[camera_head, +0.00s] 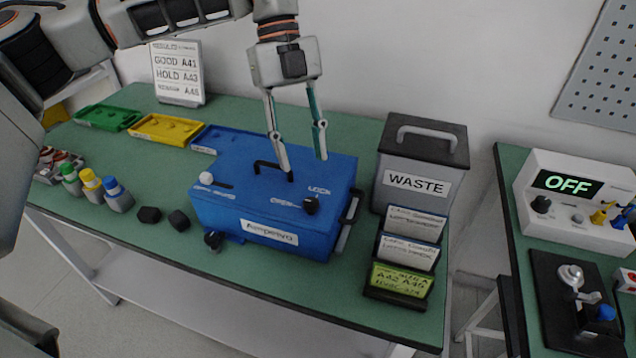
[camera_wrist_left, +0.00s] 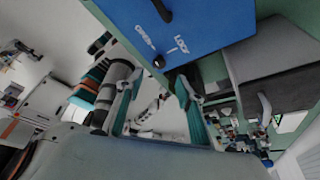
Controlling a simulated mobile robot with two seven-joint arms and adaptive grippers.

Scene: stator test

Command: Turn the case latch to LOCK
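The blue case (camera_head: 230,215) sits closed on the green table, with a black handle on its lid. The latch is a small black knob (camera_head: 311,204) near the lid's front right corner, between an OPEN and a LOCK label. Which label it points to is too small to tell. My left gripper (camera_head: 304,164) points down above the lid, behind the knob, open with nothing between its fingers. In the left wrist view the knob (camera_wrist_left: 159,61) shows beyond the gap between the open fingers (camera_wrist_left: 157,88), apart from them. My right gripper is not in view.
A grey WASTE bin (camera_head: 385,165) and a card rack (camera_head: 395,297) stand close to the case's right. Green (camera_head: 107,118) and yellow (camera_head: 162,130) trays, a sign and several capped bottles lie left. A test unit (camera_head: 577,215) reading OFF stands on the right-hand table.

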